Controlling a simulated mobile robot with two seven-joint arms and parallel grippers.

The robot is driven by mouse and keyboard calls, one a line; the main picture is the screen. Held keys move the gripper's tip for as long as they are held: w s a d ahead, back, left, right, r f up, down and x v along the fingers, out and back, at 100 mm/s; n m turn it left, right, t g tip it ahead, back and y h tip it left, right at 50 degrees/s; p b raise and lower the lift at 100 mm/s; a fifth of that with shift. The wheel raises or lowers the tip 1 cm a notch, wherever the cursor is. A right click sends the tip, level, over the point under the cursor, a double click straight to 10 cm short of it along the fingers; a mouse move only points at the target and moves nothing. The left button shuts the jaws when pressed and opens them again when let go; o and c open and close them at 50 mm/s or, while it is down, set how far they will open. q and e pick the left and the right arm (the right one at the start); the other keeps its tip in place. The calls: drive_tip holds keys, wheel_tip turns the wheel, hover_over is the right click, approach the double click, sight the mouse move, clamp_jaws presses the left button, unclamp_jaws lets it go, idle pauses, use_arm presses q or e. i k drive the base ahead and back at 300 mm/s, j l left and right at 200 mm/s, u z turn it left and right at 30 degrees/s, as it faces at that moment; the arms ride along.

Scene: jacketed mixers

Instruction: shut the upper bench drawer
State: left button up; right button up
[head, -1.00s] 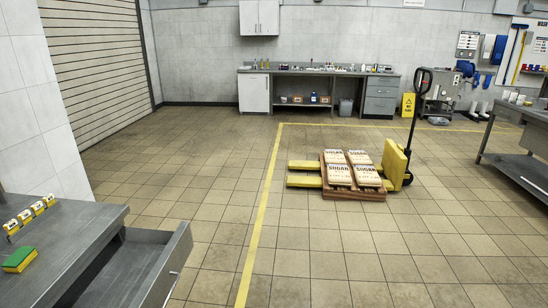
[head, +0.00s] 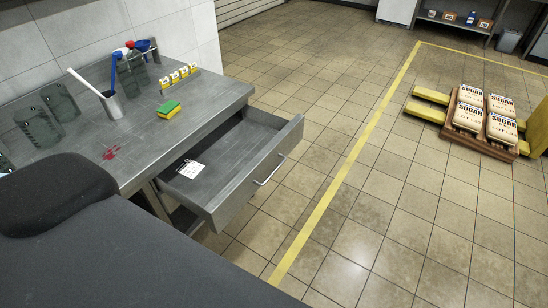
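The upper bench drawer (head: 246,182) is pulled out from the grey metal bench (head: 205,92) at the left of the head view. Its front panel (head: 262,172) faces the lower right and carries a bar handle (head: 271,170). A small white paper or card (head: 191,169) lies inside on the drawer floor; the rest of the visible floor looks bare. Neither of my grippers is in view.
On the bench stand a metal cup with a white-handled tool (head: 111,105), a yellow-green sponge (head: 168,109), small yellow-and-white items (head: 180,75) and clear containers (head: 38,128); a red stain (head: 110,152) marks its top. Tiled floor beyond the drawer is clear up to a pallet of sugar bags (head: 466,137).

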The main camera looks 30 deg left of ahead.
sight(241, 156)
drive_tip(key=u, duration=1.65)
